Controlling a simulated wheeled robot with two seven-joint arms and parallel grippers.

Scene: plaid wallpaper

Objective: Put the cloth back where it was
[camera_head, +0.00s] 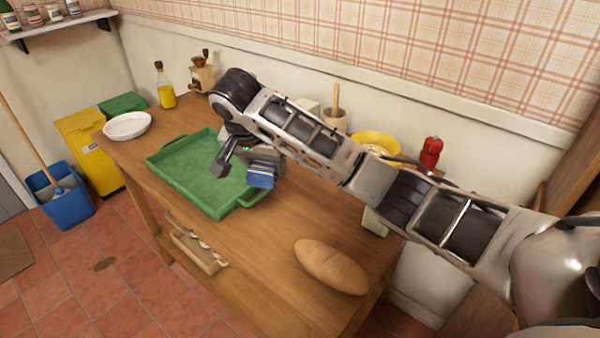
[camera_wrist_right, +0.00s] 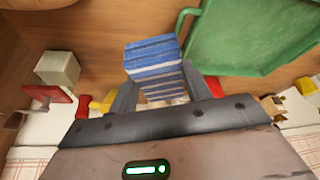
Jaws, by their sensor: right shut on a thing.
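The cloth is blue with pale stripes, folded into a block; in the head view the cloth (camera_head: 261,178) hangs at the right edge of the green tray. In the right wrist view the cloth (camera_wrist_right: 152,60) is between the two fingers. My right gripper (camera_head: 240,160) is shut on the cloth. In the wrist view the right gripper (camera_wrist_right: 165,95) has a finger at each side of it. The green tray (camera_head: 178,190) lies on the wooden table, and its corner shows in the wrist view (camera_wrist_right: 235,62). I cannot tell whether the cloth touches the table or tray. My left gripper is not in view.
A bread loaf (camera_head: 331,266) lies on the near right of the table (camera_head: 262,250). A yellow bowl (camera_head: 376,142) and red mill (camera_head: 431,152) stand behind my arm.

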